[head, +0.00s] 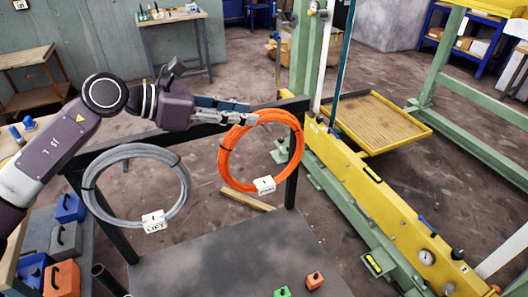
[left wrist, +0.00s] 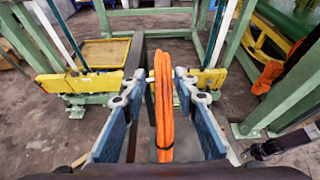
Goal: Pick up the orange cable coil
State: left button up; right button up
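The orange cable coil (head: 225,158) hangs upright at the right part of a black rail, with a white tag at its bottom. My left gripper (head: 243,117) reaches in from the left at the coil's upper part. In the left wrist view the coil (left wrist: 163,110) stands edge-on between the two fingers of the left gripper (left wrist: 161,82). The fingers are apart, with a visible gap on each side of the coil. My right gripper is not in view.
A grey cable coil (head: 88,195) with a white tag hangs left of the orange one. A green and yellow frame (head: 375,195) stands close on the right.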

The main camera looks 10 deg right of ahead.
aim_at(264, 114)
pick_arm(q)
jog(key=shift+d+p, duration=0.65)
jog(key=shift+d, duration=0.25)
jog(key=p+x, duration=0.2)
jog(key=x, duration=0.1)
jog(key=shift+w+d+f, duration=0.15)
jog(key=shift+d+f, duration=0.05)
jog(key=shift+f, duration=0.05)
jog(key=shift+d+f, duration=0.15)
jog(key=shift+d, duration=0.1)
jog(key=shift+f, duration=0.1)
grip_shut()
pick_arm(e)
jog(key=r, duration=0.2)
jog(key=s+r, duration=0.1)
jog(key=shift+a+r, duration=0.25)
pick_arm(q)
jog(key=shift+w+r, duration=0.15)
jog(key=shift+r, duration=0.1)
